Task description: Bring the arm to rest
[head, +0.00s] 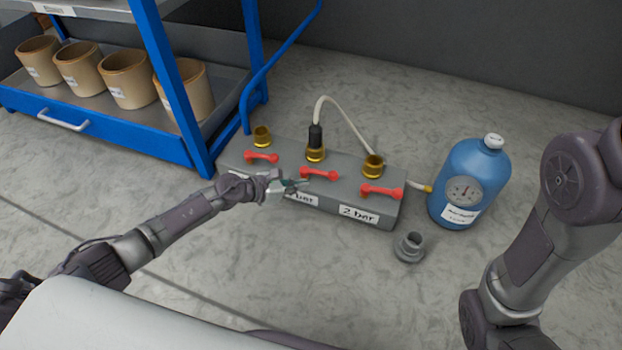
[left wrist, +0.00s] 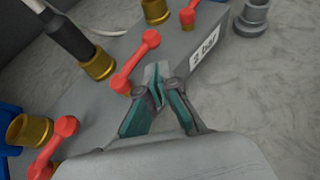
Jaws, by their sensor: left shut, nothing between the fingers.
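My left arm comes in from the left in the head view. Its gripper (head: 300,184) is shut and empty, in front of the middle red lever (head: 319,174) of a grey manifold block (head: 235,158). In the left wrist view the gripper (left wrist: 158,75) has its fingertips together, close beside a red lever (left wrist: 135,62); I cannot tell whether they touch. My right arm (head: 530,240) shows at the right edge of the head view, with its gripper out of the picture.
The block carries brass ports, one holding a black hose plug (head: 315,137). A blue gas bottle (head: 470,180) stands right of it, with a loose grey fitting (head: 409,246) on the floor. A blue rack (head: 180,90) with several tan pots stands left.

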